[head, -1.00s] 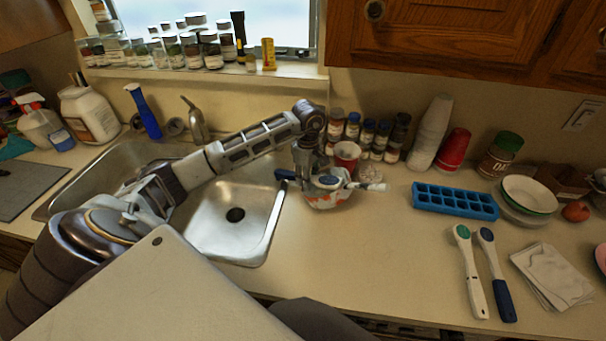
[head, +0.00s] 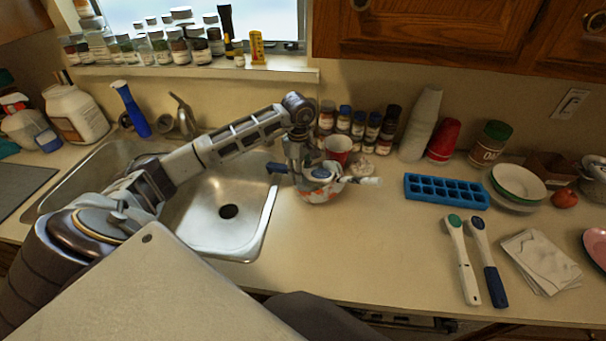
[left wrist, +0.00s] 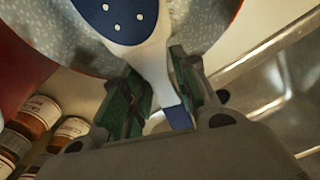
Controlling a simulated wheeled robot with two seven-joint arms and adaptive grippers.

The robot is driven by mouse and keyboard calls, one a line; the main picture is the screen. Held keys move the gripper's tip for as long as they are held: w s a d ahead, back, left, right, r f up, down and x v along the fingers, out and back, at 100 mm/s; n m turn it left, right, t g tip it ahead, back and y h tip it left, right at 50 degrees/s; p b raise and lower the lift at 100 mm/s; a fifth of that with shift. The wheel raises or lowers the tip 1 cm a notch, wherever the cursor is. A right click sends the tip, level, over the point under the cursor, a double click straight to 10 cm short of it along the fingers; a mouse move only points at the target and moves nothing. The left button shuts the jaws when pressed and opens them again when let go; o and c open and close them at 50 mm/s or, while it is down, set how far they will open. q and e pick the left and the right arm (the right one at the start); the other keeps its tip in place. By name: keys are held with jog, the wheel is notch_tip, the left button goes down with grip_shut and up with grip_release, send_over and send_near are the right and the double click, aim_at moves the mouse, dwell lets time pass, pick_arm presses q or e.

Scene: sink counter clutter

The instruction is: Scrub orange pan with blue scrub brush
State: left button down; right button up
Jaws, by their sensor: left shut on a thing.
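My left gripper (head: 306,182) is over the near-left side of the orange pan and is shut on the blue scrub brush. The left wrist view shows the brush's white neck between the fingers (left wrist: 158,100) and its blue-and-white head (left wrist: 118,14) against the pan's speckled grey surface (left wrist: 205,22). The blue handle end (head: 277,168) sticks out to the left. The orange pan (head: 318,194), with white and orange patches outside, stands on the counter right of the sink. I cannot tell whether the bristles touch the pan. My right gripper is not in view.
Spice jars (head: 357,128) and a red cup (head: 338,148) stand close behind the pan. The sink (head: 220,225) is left. A blue ice tray (head: 446,191), two more brushes (head: 463,268) and white napkins (head: 540,262) are right. The counter in front of the pan is clear.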

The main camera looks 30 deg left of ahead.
pick_arm(q)
jog(key=shift+w+a+f+b, duration=0.15)
jog(key=shift+a+b, duration=0.25)
jog(key=shift+a, duration=1.15)
jog(key=shift+d, duration=0.15)
jog(key=shift+d, duration=2.4)
jog(key=shift+a, duration=0.15)
jog(key=shift+a, duration=0.6)
jog(key=shift+w+a+r+b, duration=0.1)
jog(key=shift+a+b, duration=0.15)
jog(key=shift+a, duration=0.65)
jog(key=shift+w+a+r+b, duration=0.1)
jog(key=shift+a+b, duration=0.1)
jog(key=shift+a, duration=0.7)
jog(key=shift+d+r, duration=0.1)
jog(key=shift+d, duration=0.05)
